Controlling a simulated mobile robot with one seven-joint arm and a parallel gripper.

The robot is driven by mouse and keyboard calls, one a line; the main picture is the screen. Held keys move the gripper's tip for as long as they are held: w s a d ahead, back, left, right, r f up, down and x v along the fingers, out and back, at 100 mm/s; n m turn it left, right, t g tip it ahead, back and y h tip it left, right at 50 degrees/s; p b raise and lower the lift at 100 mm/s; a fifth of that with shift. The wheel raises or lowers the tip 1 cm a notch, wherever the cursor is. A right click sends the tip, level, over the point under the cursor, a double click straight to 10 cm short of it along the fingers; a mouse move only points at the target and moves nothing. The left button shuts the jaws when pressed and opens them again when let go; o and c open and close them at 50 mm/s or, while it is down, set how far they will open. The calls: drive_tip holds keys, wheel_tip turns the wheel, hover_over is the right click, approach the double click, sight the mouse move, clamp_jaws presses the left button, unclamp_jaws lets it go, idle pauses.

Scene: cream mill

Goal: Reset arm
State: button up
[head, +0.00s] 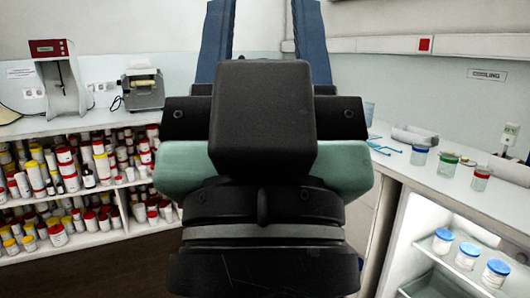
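My gripper (263,22) fills the middle of the head view, seen from behind. Its black and green body is in front, and two blue fingers point up and away from me. The fingers stand wide apart, with only pale wall visible between them. Their tips are cut off by the top edge of the picture. Nothing is seen held between them. The gripper hides the middle of the room behind it.
At left, a white shelf unit (100,239) holds many lidded jars, with two machines on top. At right, a counter (455,186) carries several small jars; below it, a lit cooling compartment holds three blue-lidded jars (467,257). Dark floor (115,275) shows at lower left.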

wheel_tip(320, 180, up, 21)
drive_tip(key=p, duration=1.9)
drive_tip(key=shift+f, duration=0.2)
drive_tip(key=shift+w+d, duration=0.1)
